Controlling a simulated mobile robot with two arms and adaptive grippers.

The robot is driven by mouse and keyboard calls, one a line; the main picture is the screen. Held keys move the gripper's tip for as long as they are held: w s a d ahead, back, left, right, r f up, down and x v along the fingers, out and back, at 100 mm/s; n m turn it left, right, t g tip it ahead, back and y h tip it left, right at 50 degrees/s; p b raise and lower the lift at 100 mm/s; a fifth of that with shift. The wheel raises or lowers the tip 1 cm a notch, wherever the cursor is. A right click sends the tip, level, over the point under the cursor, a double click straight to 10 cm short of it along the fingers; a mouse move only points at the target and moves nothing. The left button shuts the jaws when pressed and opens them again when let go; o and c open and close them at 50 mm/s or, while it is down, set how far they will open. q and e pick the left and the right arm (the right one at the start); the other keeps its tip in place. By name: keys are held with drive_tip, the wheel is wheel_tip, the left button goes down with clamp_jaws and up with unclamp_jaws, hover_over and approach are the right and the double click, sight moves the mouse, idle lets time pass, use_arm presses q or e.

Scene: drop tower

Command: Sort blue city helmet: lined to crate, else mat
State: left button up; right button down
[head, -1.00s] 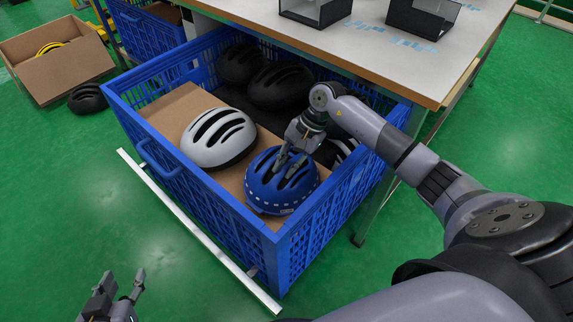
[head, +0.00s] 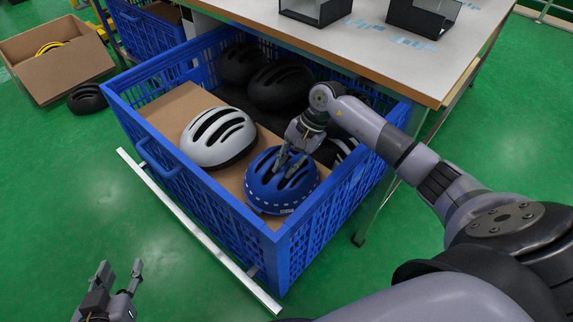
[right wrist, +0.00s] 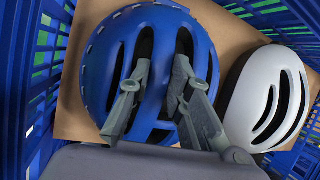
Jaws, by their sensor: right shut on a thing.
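The blue helmet (head: 281,182) sits dome up at the front right corner inside the blue crate (head: 210,198), on a cardboard sheet (head: 172,110). Its inside is hidden, so I cannot tell whether it is lined. My right gripper (head: 292,162) reaches down onto its top and is shut on it; in the right wrist view the fingers (right wrist: 158,90) go into the vents of the blue helmet (right wrist: 110,70). My left gripper (head: 118,280) is open and empty above the floor at the lower left. I cannot make out a mat.
A white helmet (head: 218,138) lies close left of the blue one, and black helmets (head: 281,86) lie behind. A table (head: 400,52) with clear-sided boxes overhangs the crate's back. A cardboard box (head: 62,72) and a black helmet (head: 87,98) are on the floor.

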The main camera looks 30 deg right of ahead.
idle(0.3)
drive_tip(key=c, duration=1.4)
unclamp_jaws()
drive_tip(key=c, duration=0.3)
